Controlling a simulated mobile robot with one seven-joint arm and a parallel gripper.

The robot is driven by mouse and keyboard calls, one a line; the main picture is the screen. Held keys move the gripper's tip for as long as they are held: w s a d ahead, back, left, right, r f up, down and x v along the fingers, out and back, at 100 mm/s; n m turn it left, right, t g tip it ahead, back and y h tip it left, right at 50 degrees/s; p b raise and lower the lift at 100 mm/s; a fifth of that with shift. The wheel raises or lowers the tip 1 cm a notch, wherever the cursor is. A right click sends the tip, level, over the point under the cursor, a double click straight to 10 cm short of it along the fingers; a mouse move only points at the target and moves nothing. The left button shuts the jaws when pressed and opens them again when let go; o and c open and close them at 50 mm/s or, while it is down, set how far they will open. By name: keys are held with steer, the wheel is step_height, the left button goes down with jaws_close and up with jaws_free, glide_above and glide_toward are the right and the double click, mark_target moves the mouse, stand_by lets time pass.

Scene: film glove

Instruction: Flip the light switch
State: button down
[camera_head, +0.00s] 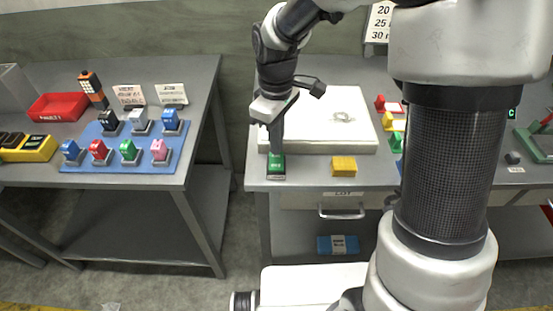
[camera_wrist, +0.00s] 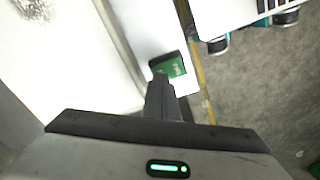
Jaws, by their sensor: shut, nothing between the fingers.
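A small green block with white lettering (camera_head: 276,162), seemingly the light switch, sits on a dark base at the front left corner of the middle bench. It also shows in the wrist view (camera_wrist: 175,68), just past my fingertips. My gripper (camera_head: 276,148) points straight down over it, with its fingers shut and empty. The fingertips (camera_wrist: 160,80) hide part of the green block. I cannot tell whether they touch it or hover just above. I cannot tell which way the switch is set.
A white slab (camera_head: 330,105) lies right behind the green block. A yellow block (camera_head: 344,166) stands to its right on the bench edge. The left table holds a blue board (camera_head: 120,165) with several coloured switch-like blocks and a red tray (camera_head: 58,107). A gap separates the two benches.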

steer(key=shift+f+b, duration=0.4)
steer(key=shift+f, duration=0.35)
steer(key=shift+r, duration=0.1)
step_height(320, 180, up, 7)
steer(key=p, duration=0.5)
steer(key=shift+p, duration=0.4)
stand_by(0.3)
steer(key=s+d+r+m+t+p, duration=0.2)
steer(key=s+d+r+m, duration=0.3)
steer(key=s+r, duration=0.3)
steer(key=s+d+r+m+t+p, duration=0.3)
steer(key=s+d+r+m, duration=0.3)
steer(key=r, duration=0.7)
steer(key=s+d, duration=0.1)
steer(key=s, duration=0.1)
steer(key=shift+s+d+m+t, duration=0.3)
